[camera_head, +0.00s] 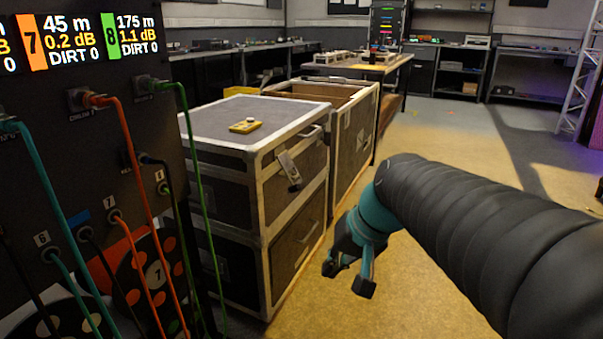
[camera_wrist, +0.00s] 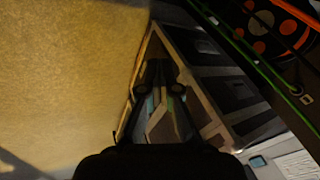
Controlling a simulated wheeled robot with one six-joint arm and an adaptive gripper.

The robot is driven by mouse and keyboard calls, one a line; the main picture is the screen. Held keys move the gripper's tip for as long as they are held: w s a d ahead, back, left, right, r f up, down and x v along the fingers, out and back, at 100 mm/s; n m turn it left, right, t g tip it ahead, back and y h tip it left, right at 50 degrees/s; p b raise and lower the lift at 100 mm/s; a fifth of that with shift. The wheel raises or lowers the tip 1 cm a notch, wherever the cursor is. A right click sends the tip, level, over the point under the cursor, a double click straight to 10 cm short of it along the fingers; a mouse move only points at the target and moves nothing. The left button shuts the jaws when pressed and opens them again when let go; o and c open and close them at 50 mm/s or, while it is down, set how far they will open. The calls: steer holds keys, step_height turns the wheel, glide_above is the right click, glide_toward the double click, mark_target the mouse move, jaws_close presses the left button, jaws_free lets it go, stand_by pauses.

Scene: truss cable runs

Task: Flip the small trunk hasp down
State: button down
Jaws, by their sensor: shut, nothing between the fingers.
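The small trunk (camera_head: 225,124) is a grey, metal-edged case with its lid shut, on top of a dark case at the left in the head view. Its grey hasp (camera_head: 289,167) is at the upper front, slanting down and right from near the lid seam. I cannot tell whether it lies flat against the front. My teal and dark gripper (camera_head: 348,279) is shut and empty, pointing down over the floor, right of and lower than the hasp, apart from it. In the wrist view the gripper (camera_wrist: 164,88) is dark against the cases; the hasp cannot be made out there.
A yellow block with a knob (camera_head: 245,126) sits on the trunk lid. An open-topped case (camera_head: 340,93) stands behind. A panel with orange, green and teal cables (camera_head: 105,140) is close at left. The floor (camera_head: 440,140) to the right is mostly clear.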

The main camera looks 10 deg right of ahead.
steer(key=w+d+r+m+y+p, duration=0.1)
steer(key=w+d+r+y+p, duration=0.15)
steer(key=w, duration=0.45)
steer(key=w+d+r+m+y+p, duration=0.1)
steer(key=w+d+r+m, duration=0.15)
steer(key=w, duration=0.35)
steer(key=t+y+p, duration=0.3)
glide_toward(300, 187)
steer(key=shift+m+h, duration=0.25)
steer(key=shift+m, duration=0.2)
steer(key=x, duration=0.7)
steer(key=shift+a+r, duration=0.2)
steer(key=shift+a, duration=0.1)
steer(key=shift+f, duration=0.1)
